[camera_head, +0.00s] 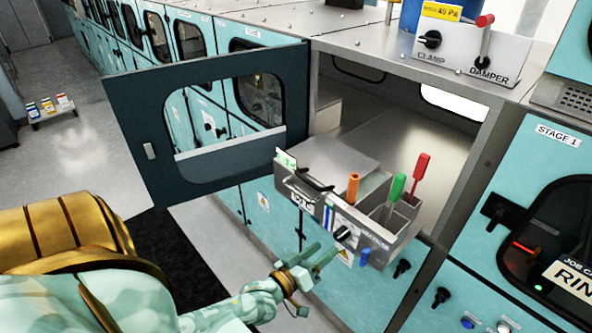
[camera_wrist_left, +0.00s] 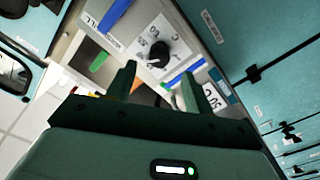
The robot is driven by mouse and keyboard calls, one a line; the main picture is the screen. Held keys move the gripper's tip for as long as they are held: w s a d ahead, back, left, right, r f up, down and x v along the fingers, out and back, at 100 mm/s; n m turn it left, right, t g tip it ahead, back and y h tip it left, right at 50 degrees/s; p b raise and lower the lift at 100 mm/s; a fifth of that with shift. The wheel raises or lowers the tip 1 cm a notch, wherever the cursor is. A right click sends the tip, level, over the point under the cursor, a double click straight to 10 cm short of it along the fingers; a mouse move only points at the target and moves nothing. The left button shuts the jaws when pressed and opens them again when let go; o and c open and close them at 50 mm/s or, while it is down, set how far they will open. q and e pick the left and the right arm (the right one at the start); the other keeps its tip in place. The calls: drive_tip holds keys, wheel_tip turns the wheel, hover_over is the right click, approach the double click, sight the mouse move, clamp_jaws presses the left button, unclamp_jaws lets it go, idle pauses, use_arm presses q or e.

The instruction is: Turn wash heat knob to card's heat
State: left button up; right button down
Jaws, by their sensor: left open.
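A small black heat knob (camera_head: 342,233) sits on the front panel of the grey module. My left gripper (camera_head: 312,266) is open and empty, in front of and below the knob. In the left wrist view my left gripper (camera_wrist_left: 160,82) has its fingers spread, with the knob beyond the gap, apparently untouched. My right gripper is out of view.
The grey module (camera_head: 405,243) holds orange (camera_head: 353,187), green (camera_head: 397,187) and red (camera_head: 421,177) handled tools. A dark windowed door (camera_head: 130,120) stands open at left. Teal cabinets flank the opening.

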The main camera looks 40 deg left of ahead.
use_arm(q)
drive_tip(key=s+b, duration=0.1)
drive_tip(key=s, duration=0.9)
drive_tip(key=shift+a, duration=0.4)
